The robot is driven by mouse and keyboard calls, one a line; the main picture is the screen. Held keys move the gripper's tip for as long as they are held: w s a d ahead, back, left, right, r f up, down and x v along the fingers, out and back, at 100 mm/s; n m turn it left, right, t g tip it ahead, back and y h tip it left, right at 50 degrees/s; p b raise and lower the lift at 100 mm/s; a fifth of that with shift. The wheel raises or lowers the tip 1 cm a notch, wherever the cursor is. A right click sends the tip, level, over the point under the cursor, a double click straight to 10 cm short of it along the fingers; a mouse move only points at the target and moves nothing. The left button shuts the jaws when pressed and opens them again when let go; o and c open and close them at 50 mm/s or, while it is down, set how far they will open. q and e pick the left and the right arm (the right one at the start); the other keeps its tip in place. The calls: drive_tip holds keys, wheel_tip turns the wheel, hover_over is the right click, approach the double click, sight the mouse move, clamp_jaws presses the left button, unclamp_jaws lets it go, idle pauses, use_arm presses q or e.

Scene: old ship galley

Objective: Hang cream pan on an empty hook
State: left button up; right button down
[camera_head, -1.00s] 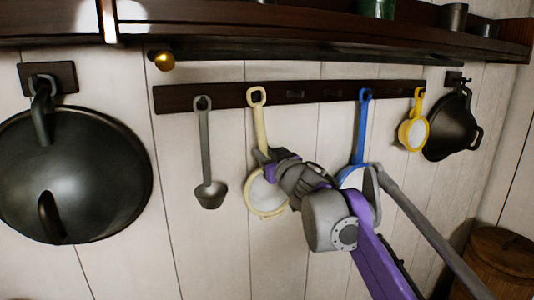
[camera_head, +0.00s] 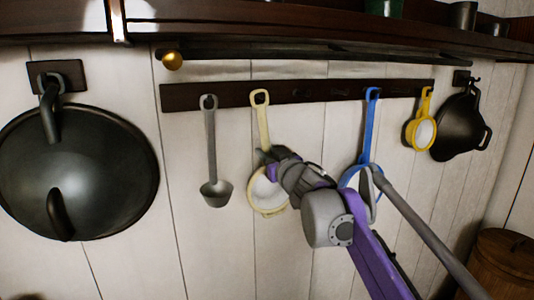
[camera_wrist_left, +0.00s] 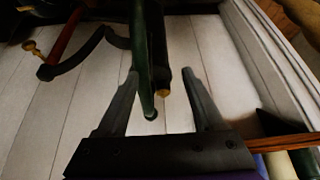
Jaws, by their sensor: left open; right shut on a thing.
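The cream pan (camera_head: 259,120) hangs upright in front of the dark hook rail (camera_head: 232,95) in the head view, with its handle ring at rail height. I cannot tell whether the ring is over a hook. My right gripper (camera_head: 266,157) is shut on its lower handle, just above the bowl, and hides part of it. Small empty hooks (camera_head: 340,92) show on the rail between the cream pan and the blue pan (camera_head: 368,130). My left gripper (camera_wrist_left: 160,76) is open in the left wrist view, with a dark rod-like thing between or beyond its fingers.
A grey ladle (camera_head: 211,150) hangs left of the cream pan. A yellow pan (camera_head: 421,130) and a black pan (camera_head: 460,125) hang at the right, a big dark wok (camera_head: 100,170) at the left. A shelf (camera_head: 300,42) runs above. A wooden barrel (camera_head: 505,262) stands at lower right.

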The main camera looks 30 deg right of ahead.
drive_tip(key=c, duration=0.6)
unclamp_jaws()
drive_tip(key=shift+s, duration=0.1)
drive_tip(key=shift+c, duration=0.2)
drive_tip(key=o, duration=0.6)
drive_tip(key=shift+o, duration=0.2)
